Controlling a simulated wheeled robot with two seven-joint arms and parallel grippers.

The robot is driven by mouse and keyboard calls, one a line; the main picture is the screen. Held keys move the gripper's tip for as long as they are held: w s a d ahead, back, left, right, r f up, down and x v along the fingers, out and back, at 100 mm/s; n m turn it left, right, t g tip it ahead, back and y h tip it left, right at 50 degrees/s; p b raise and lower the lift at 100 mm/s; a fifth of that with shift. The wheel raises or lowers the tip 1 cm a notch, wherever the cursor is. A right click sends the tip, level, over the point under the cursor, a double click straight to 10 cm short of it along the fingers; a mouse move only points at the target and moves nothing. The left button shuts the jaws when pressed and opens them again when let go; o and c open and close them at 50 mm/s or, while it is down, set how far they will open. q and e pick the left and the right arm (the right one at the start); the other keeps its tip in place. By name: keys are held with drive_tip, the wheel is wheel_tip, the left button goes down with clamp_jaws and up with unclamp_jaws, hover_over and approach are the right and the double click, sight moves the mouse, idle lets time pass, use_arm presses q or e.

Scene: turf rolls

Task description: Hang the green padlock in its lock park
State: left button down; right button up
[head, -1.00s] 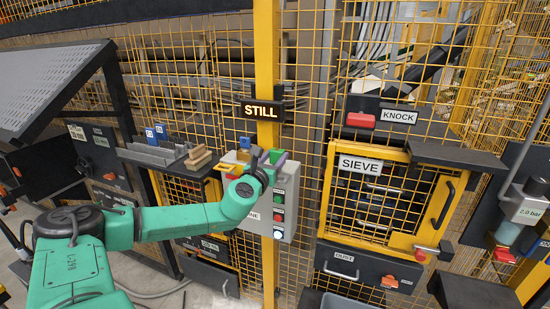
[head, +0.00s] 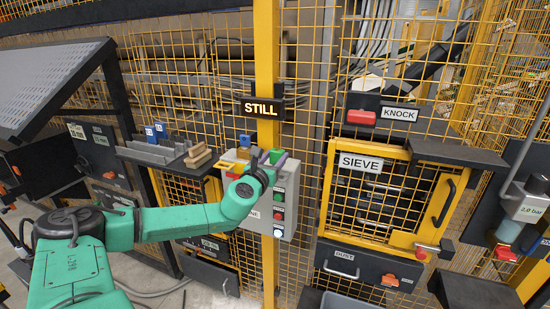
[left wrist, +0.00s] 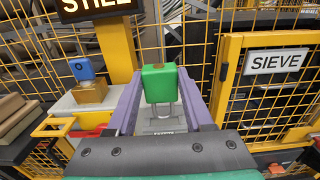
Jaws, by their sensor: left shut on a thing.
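The green padlock (left wrist: 159,84) is between the purple fingers of my left gripper (left wrist: 160,96) in the left wrist view, with its silver shackle pointing down the picture. The gripper is shut on it. In the head view my left gripper (head: 268,162) is in front of the top of the grey control box, and a bit of the green padlock (head: 276,156) shows there. A blue padlock (left wrist: 85,68) sits at a brass-coloured block left of the gripper. I cannot tell which part is the green padlock's lock park. My right gripper is not in view.
The grey control box (head: 290,188) with several buttons is beside the yellow post (head: 267,70) that bears the STILL sign (head: 261,109). The yellow SIEVE door (head: 400,160) is at the right. A dark shelf (head: 170,158) with wooden blocks is at the left.

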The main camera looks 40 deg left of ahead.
use_arm(q)
drive_tip(key=shift+f+b, duration=1.95)
drive_tip(key=shift+f, duration=0.2)
drive_tip(key=shift+c, duration=1)
unclamp_jaws()
drive_tip(key=p+v, duration=0.2)
drive_tip(key=v, duration=1.2)
drive_tip(key=shift+s+p, duration=0.3)
drive_tip(key=shift+d, duration=0.15)
